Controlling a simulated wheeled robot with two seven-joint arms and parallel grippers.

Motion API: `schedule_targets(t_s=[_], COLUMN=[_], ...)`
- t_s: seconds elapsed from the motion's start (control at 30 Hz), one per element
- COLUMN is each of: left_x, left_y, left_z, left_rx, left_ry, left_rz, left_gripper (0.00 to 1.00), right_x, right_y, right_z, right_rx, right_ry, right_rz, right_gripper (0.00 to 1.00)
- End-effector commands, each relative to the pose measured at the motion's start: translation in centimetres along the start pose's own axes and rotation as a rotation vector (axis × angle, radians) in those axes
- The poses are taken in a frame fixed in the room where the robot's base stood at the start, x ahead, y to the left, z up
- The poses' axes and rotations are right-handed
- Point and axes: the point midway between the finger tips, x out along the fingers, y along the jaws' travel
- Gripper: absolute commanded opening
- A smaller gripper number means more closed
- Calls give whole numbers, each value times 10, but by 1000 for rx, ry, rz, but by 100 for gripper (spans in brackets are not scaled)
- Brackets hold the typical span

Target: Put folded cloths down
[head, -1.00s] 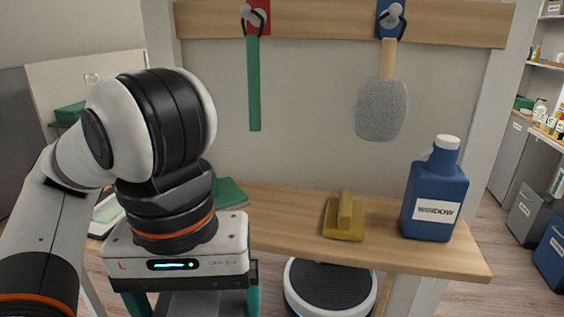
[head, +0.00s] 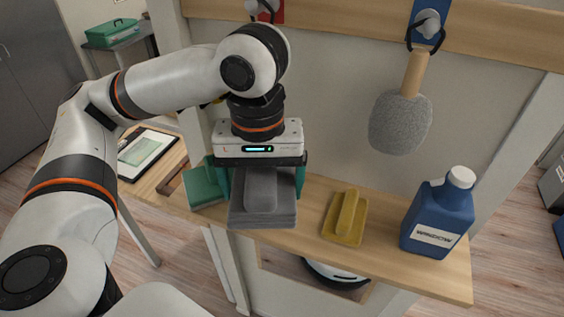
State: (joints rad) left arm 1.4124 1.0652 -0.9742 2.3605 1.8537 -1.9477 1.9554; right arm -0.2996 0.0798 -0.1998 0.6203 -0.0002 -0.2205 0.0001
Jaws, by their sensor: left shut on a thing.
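My left gripper (head: 262,180) points down over the wooden shelf (head: 392,262), its teal fingers shut on a grey folded cloth (head: 263,214). The grey cloth has a raised ridge on top and sits level near the shelf's front edge. I cannot tell whether its underside touches the wood. A green folded cloth (head: 204,188) lies on the shelf just left of the gripper, partly hidden by it. A yellow folded cloth (head: 345,217) with a raised ridge lies to the right. My right gripper is not in view.
A blue window-cleaner bottle (head: 437,215) stands at the shelf's right end. A grey duster (head: 401,118) hangs above from a rail (head: 345,24). A tablet-like board (head: 144,152) lies at the left end. Bare wood shows between the grey and yellow cloths.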

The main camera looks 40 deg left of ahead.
Motion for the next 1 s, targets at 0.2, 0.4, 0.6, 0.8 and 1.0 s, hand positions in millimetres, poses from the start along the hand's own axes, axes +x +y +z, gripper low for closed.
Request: schedule_targets(t_s=[0.2, 0.4, 0.6, 0.8, 1.0], left_x=[-2, 12, 31, 58, 70], left_y=[-21, -29, -30, -29, -31], left_z=[49, 70, 70, 69, 74], left_rx=[-4, 1, 1, 1, 0], left_ry=[2, 3, 0, 3, 0], left_rz=[0, 4, 0, 1, -2], left_gripper=[66, 66, 66, 66, 66], right_x=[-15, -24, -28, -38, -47], right_y=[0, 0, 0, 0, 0], right_z=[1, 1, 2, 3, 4], right_rx=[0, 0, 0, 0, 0], right_ry=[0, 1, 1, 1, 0], right_rz=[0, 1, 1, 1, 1], right_gripper=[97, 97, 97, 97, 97])
